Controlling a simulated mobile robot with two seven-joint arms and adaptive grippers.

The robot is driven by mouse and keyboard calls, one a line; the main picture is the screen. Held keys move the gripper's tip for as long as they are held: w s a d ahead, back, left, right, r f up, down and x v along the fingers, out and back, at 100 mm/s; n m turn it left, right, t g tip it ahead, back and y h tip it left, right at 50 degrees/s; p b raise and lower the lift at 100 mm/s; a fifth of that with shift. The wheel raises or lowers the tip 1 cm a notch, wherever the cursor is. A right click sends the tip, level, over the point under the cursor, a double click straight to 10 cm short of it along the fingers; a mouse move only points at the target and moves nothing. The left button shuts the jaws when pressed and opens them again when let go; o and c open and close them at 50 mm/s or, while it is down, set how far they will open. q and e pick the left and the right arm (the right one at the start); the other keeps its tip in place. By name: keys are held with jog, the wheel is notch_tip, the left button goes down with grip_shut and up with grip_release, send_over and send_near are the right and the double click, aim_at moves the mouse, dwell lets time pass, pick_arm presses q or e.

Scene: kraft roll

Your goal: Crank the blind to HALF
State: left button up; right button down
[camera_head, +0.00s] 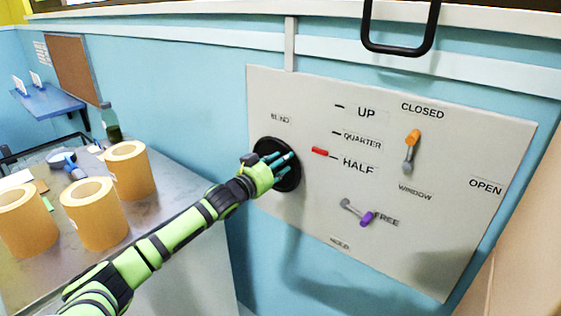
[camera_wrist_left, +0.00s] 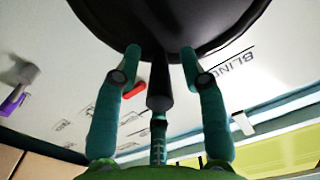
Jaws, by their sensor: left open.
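The blind crank is a round black disc (camera_head: 291,182) on the white panel, under the word BLIND. A black handle (camera_wrist_left: 159,92) stands out from it in the left wrist view. My left gripper (camera_head: 280,160), green with teal fingers, is at the disc. In the wrist view its open fingers (camera_wrist_left: 161,56) are spread on both sides of the handle; contact is unclear. The red pointer (camera_head: 320,151) sits beside the scale, at or just above the HALF mark (camera_head: 357,166) and below QUARTER. It also shows in the wrist view (camera_wrist_left: 134,90). My right gripper is not in view.
On the panel are an orange-tipped window lever (camera_head: 412,140) near CLOSED and a purple-tipped lever (camera_head: 366,218) at FREE. A black bar handle (camera_head: 398,50) hangs above. A table at left holds several kraft rolls (camera_head: 94,215) and a dark green bottle (camera_head: 112,125).

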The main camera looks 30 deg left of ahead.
aim_at(294, 167)
pick_arm(q)
grip_shut()
jog(key=f+m, duration=0.1)
jog(key=d+f+m+b, duration=0.1)
jog(key=m, duration=0.2)
jog(key=shift+d+f+m+b, duration=0.3)
jog(key=shift+d+f+b, duration=0.05)
jog(key=shift+f+b, duration=0.05)
jog(key=shift+s+d+f+m+b, duration=0.15)
jog(key=shift+f+m+b, duration=0.3)
jog(key=shift+f+m, duration=0.45)
jog(key=shift+w+d+f+m+b, duration=0.15)
jog(key=shift+f+m+b, duration=0.3)
jog(key=shift+m, duration=0.75)
jog(key=shift+s+f, duration=0.1)
grip_release()
